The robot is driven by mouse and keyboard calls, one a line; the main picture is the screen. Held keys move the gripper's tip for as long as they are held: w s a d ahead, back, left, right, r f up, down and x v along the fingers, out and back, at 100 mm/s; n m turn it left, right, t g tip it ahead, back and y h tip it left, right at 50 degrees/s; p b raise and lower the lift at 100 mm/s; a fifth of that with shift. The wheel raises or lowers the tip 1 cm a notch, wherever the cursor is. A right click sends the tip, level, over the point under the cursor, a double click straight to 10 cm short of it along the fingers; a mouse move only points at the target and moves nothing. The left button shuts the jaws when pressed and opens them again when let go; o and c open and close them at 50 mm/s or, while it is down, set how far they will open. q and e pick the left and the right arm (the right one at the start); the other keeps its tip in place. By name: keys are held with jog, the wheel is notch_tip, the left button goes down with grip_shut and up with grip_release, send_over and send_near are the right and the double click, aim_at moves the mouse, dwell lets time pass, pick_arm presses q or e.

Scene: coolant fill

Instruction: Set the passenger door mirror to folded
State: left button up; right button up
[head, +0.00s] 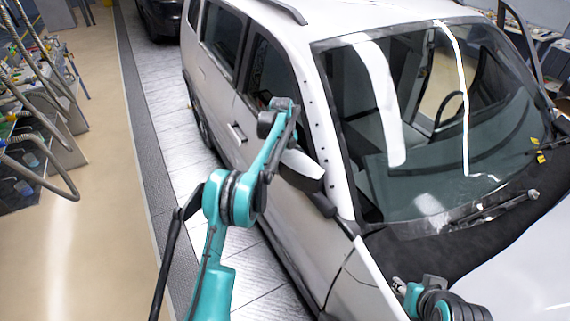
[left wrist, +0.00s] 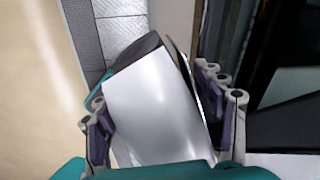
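The passenger door mirror (head: 303,166) has a white housing with a dark base and stands out from the car's door beside the windshield pillar. My left arm reaches up from below to it, with the wrist just left of the mirror; its fingers are hard to make out in the head view. In the left wrist view, the mirror housing (left wrist: 150,108) fills the space between the spread fingers of my left gripper (left wrist: 165,112). I cannot tell whether either finger touches it. My right gripper (head: 399,285) is at the lower right near the hood, small and partly hidden by its arm.
The white car (head: 290,240) fills the right side, with its windshield (head: 420,120) and door handle (head: 237,132) visible. A cluttered bench (head: 50,140) with hoses stands at the left. The beige floor (head: 110,200) between them is clear.

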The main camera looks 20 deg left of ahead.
pick_arm(q)
jog(key=shift+a+r, duration=0.15)
jog(key=shift+r, duration=0.35)
jog(key=r, duration=1.1)
jog(key=shift+s+a, duration=0.15)
jog(key=shift+s, duration=0.25)
